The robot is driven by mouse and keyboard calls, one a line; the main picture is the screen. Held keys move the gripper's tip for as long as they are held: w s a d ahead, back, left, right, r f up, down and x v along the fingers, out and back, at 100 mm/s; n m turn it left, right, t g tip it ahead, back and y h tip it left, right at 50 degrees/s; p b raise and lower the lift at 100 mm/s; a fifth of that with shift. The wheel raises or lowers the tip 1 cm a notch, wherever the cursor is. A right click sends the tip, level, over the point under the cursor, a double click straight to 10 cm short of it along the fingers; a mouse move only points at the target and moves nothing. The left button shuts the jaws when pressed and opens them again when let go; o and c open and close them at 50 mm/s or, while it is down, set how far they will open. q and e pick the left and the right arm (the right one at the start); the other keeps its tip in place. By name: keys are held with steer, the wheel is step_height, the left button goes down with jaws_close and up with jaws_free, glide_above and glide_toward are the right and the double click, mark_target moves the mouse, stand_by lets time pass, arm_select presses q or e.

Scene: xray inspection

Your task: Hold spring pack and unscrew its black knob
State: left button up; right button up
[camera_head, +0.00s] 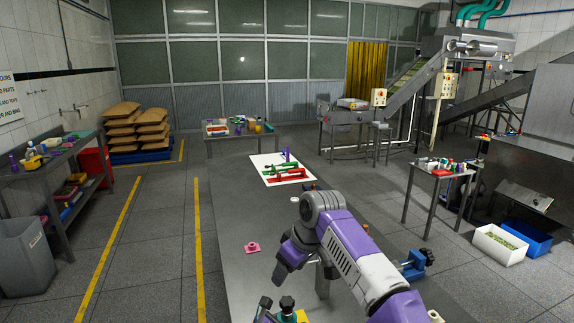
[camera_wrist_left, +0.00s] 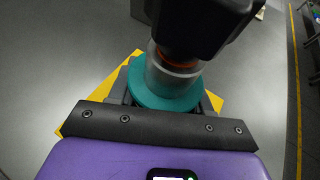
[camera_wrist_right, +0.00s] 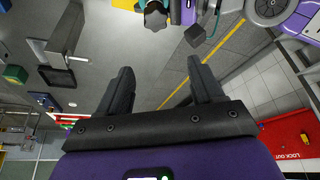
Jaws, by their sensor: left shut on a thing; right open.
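The spring pack shows in the left wrist view as a teal round base (camera_wrist_left: 150,95) with a clear-grey cylinder and an orange ring. Its large black knob (camera_wrist_left: 200,25) is on top. My left gripper is shut around the pack's lower body; its dark fingers are partly hidden by the teal base. In the head view the black knob (camera_head: 287,302) shows at the bottom edge. My right gripper (camera_head: 281,278) is open and empty, above and beyond the knob. In the right wrist view its fingers (camera_wrist_right: 160,78) stand apart, with the black knob (camera_wrist_right: 155,18) at the top, outside them.
A yellow pad (camera_wrist_left: 212,98) lies under the pack on the grey bench (camera_head: 232,280). A pink part (camera_head: 252,247) lies farther along it. A white board (camera_head: 268,172) with red and green tools is at the far end. A blue clamp (camera_head: 413,266) is at the right edge.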

steer(key=m+h, duration=0.6)
steer(key=m, duration=1.2)
glide_toward(284, 303)
steer(key=x, duration=1)
